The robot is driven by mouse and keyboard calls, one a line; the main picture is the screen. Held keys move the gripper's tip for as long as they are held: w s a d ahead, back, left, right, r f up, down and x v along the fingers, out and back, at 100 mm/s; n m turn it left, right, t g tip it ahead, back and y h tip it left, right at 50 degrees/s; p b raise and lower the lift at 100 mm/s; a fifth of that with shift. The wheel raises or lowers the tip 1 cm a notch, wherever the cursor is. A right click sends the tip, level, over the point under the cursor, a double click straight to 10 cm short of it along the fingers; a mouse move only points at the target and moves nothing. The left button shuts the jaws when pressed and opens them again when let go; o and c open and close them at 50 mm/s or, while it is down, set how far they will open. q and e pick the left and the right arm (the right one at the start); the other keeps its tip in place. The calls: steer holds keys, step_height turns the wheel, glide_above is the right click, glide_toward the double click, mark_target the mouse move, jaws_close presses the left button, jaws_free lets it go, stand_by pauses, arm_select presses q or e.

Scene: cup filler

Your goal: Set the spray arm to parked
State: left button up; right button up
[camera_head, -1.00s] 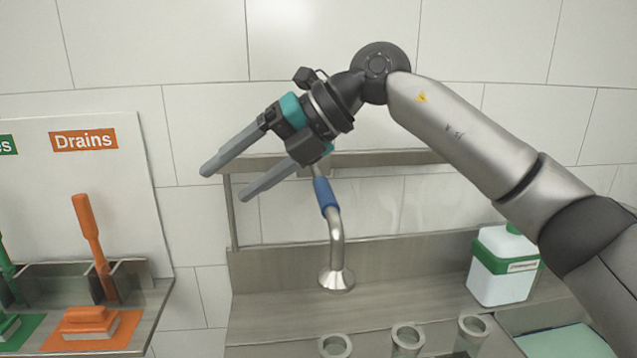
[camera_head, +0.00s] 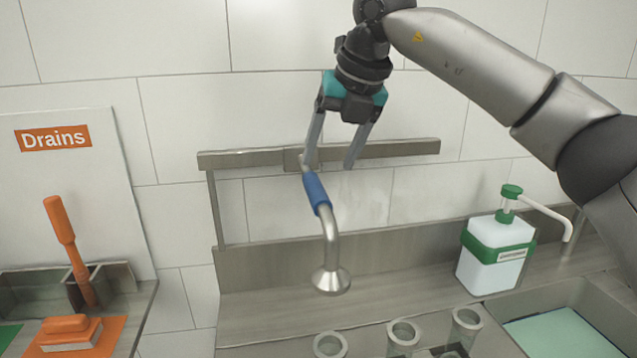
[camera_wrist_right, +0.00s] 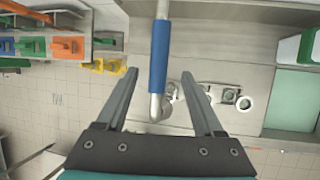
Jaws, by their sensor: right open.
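The spray arm (camera_head: 330,242) is a bent silver pipe with a blue sleeve (camera_head: 317,193) and a flared head at its lower end. It hangs from a bracket on the wall rail, tilted in the head view, above the steel counter. My right gripper (camera_head: 329,166) is open and empty, pointing down at the sleeve's upper end. In the right wrist view the blue sleeve (camera_wrist_right: 158,60) runs between the two open fingers, apart from both. Whether the fingertips reach down beside it is unclear. My left gripper is out of view.
A steel rail (camera_head: 400,148) runs along the tiled wall. Several cups (camera_head: 404,334) stand in front on the counter. A white and green pump bottle (camera_head: 495,255) stands right, beside a sink (camera_head: 555,330). Orange brushes (camera_head: 68,250) are at left under a Drains sign (camera_head: 53,137).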

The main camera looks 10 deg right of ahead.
mark_target(319, 186)
steer(key=x, duration=0.7)
steer(key=shift+f+p, duration=0.2)
steer(key=shift+p, duration=0.15)
steer(key=shift+c, duration=0.3)
jaws_close()
stand_by(0.7)
